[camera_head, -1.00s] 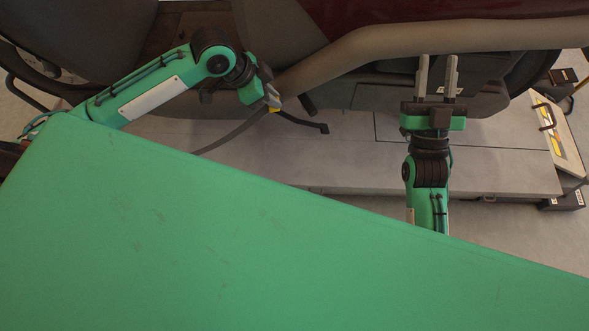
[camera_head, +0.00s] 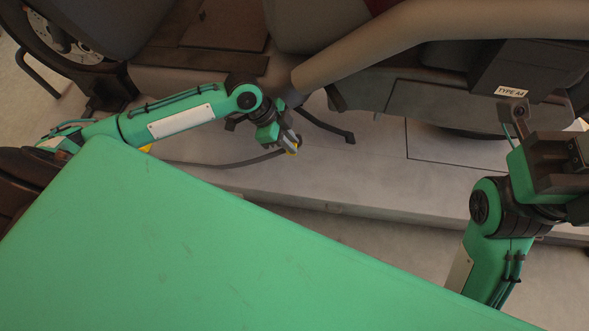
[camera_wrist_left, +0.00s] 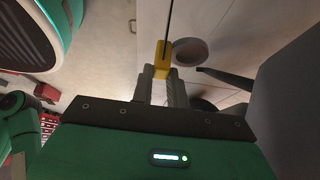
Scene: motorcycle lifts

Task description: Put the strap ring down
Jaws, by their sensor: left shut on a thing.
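The yellow strap ring (camera_wrist_left: 161,53) is between the fingers of my left gripper (camera_wrist_left: 160,75) in the left wrist view. My left gripper (camera_head: 290,143) is shut on it, and only a bit of yellow shows at the fingertips in the head view. A dark strap (camera_head: 225,164) runs left from the fingertips, low over the grey lift platform (camera_head: 370,190). It looks like a thin dark line going up in the left wrist view. Whether the ring touches the platform cannot be told. My right gripper (camera_head: 562,165) is cut by the right edge; its fingertips do not show clearly.
The motorcycle's grey exhaust pipe (camera_head: 385,45) runs above and right of my left gripper. A dark stand leg (camera_head: 325,125) lies just right of the gripper. A box labelled TYPE A4 (camera_head: 515,75) is at upper right. The platform's middle is bare.

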